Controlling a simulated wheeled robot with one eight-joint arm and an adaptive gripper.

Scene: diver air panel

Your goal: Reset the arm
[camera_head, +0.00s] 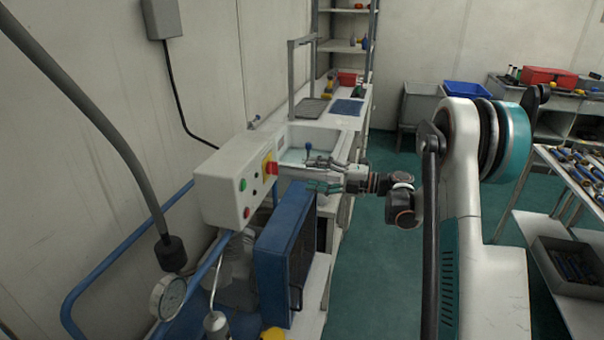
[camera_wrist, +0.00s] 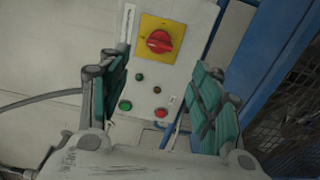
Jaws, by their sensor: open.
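My arm reaches in from the right in the head view. My gripper (camera_head: 322,176) is open and empty, at the right side of the grey control box (camera_head: 222,190). In the wrist view, my gripper (camera_wrist: 160,95) has its two green-padded fingers spread wide, with the box (camera_wrist: 188,25) between and beyond them. The box carries a red rotary switch on a yellow plate (camera_wrist: 160,41), which also shows in the head view (camera_head: 269,168). Below the switch are green and red buttons (camera_wrist: 161,113). I see no contact between the fingers and the box.
A blue compressor-like unit (camera_head: 282,255) stands below the box. A gauge (camera_head: 167,297) and hanging hose are at the lower left. A sink basin (camera_head: 318,140) lies behind my gripper. A tool-laden table (camera_head: 580,172) stands at the right. Green floor (camera_head: 375,270) is clear between.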

